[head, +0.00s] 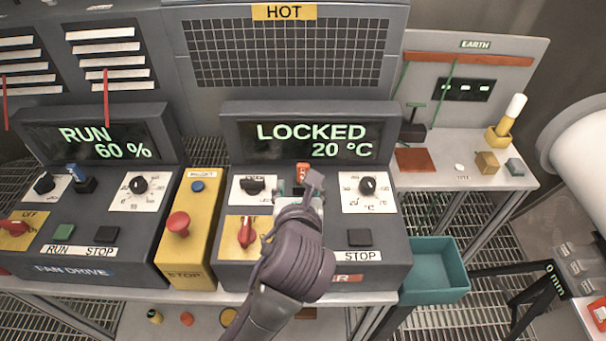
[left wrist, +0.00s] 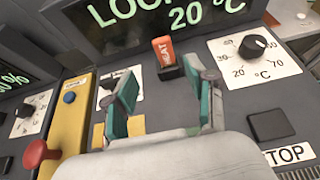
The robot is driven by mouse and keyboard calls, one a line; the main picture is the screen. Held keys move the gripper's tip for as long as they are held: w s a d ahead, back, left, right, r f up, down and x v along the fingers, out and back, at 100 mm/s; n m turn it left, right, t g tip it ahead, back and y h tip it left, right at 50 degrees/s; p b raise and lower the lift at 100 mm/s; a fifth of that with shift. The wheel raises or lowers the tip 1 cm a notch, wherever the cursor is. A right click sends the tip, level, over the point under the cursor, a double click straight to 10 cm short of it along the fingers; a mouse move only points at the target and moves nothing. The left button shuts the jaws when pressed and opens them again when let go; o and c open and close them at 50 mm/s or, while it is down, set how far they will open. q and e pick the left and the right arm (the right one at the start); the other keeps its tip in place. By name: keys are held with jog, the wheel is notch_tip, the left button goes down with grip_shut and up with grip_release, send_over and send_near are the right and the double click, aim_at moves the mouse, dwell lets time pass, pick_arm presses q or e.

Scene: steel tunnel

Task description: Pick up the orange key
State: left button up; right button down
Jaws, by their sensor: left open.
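The orange key (head: 302,172) stands in a dark holder on the right-hand console, below the display reading LOCKED 20 °C. In the left wrist view the orange key (left wrist: 163,50) shows the lettering HEAT, and its lower end sits in a black block. My left gripper (head: 308,190) is over this console, close to the near side of the key, and its arm hides part of the panel. In the left wrist view my left gripper (left wrist: 164,82) is open and empty, with teal-padded fingers; the key shows beyond and between the fingertips. My right gripper is not in view.
A temperature knob (head: 367,186) is right of the key, and a black knob (head: 252,186) is left. A red rotary switch (head: 246,232) and red mushroom button (head: 178,223) stand nearby. A blue key (head: 76,172) is on the left console. A teal bin (head: 437,291) hangs at right.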

aim_at(303, 173)
pick_arm(q)
jog(key=x, duration=0.3)
jog(key=shift+w+f, duration=0.15)
jog(key=shift+w, duration=0.4)
jog(key=p+x, duration=0.1)
jog(key=x, duration=0.3)
jog(key=shift+w+d+p, duration=0.1)
jog(key=shift+d+p, duration=0.3)
jog(key=shift+w+f, duration=0.1)
jog(key=shift+w, duration=0.2)
jog(key=shift+s, duration=0.1)
jog(key=c, duration=0.4)
grip_shut()
